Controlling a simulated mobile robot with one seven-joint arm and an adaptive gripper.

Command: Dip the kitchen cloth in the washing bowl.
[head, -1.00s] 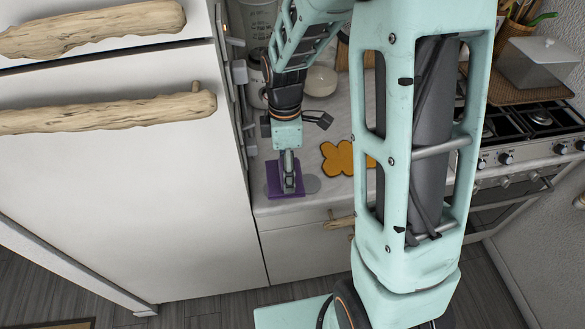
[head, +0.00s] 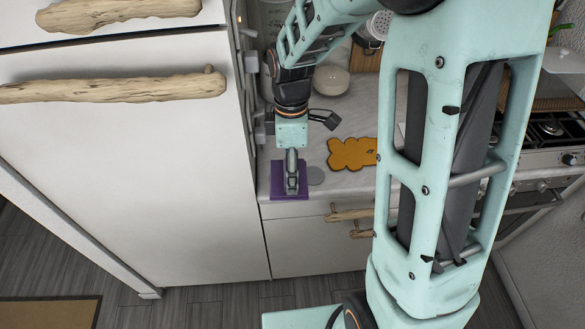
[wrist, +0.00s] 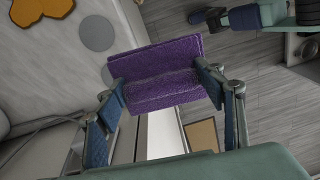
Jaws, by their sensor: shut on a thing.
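The kitchen cloth is a purple, textured, folded piece, seen in the head view (head: 278,184) and the wrist view (wrist: 150,52). My gripper (head: 291,189) points down at the counter's front left end, beside the fridge. In the wrist view, its two blue-padded fingers (wrist: 162,82) are at either side of the cloth, and it is shut on the cloth. The cloth appears held above the counter's front edge; its exact height is unclear.
The white fridge (head: 110,170) stands close on the left. Drawers with driftwood handles (head: 350,214) are below, and the stove (head: 548,138) is at right.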

